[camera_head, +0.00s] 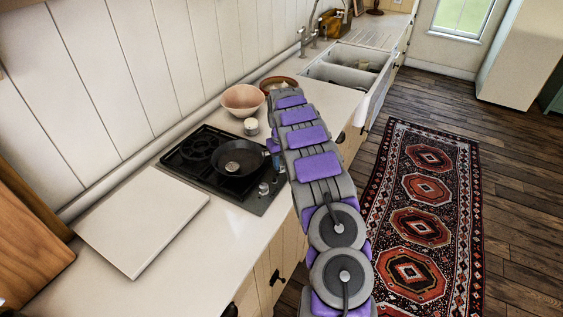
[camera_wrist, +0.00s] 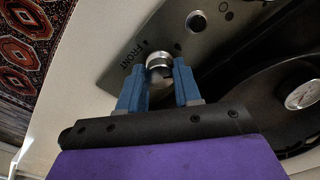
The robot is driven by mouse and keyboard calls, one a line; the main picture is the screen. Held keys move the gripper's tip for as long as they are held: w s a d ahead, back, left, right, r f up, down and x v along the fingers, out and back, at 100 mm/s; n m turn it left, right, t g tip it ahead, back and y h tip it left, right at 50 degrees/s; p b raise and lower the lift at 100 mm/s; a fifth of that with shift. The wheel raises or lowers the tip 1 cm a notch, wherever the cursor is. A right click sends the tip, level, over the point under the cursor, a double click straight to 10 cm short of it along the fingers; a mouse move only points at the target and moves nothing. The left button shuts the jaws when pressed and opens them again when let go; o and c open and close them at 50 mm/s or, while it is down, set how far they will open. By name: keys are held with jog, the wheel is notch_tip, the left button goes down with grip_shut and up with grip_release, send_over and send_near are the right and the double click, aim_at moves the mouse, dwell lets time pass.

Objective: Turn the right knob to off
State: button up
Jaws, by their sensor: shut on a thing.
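The hob (camera_head: 215,185) is black with a steel control strip set in the white counter. In the wrist view, my gripper (camera_wrist: 158,78) has its two blue fingers closed around a round silver knob (camera_wrist: 159,62) on the steel strip, which bears the word FRONT. Seen from the counter's front edge, this is the right knob. Another silver knob (camera_wrist: 196,22) stands free farther up in that view. In the head view, my arm hides the grip, and a knob (camera_head: 264,188) shows beside it. Any mark for the held knob's setting is not visible.
A black pan (camera_head: 257,162) sits on the hob close to my gripper, with a small round object in it. A pink bowl (camera_head: 243,99) and a small white jar (camera_head: 251,126) stand behind. A white board (camera_head: 140,225) lies in front. A patterned rug (camera_head: 425,215) covers the floor.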

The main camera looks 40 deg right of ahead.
jog(key=shift+c, duration=1.2)
jog(key=shift+m+p, duration=0.35)
jog(key=shift+m, duration=0.05)
jog(key=m+p, duration=0.2)
jog(key=shift+a+r+m, duration=0.1)
jog(key=shift+m, duration=0.3)
jog(key=m+p, duration=0.2)
jog(key=m, duration=0.1)
jog(key=shift+w+m+p, duration=0.1)
jog(key=shift+m+p, duration=0.85)
jog(key=shift+m, duration=1.15)
jog(key=o, duration=1)
jog(key=shift+o, duration=0.2)
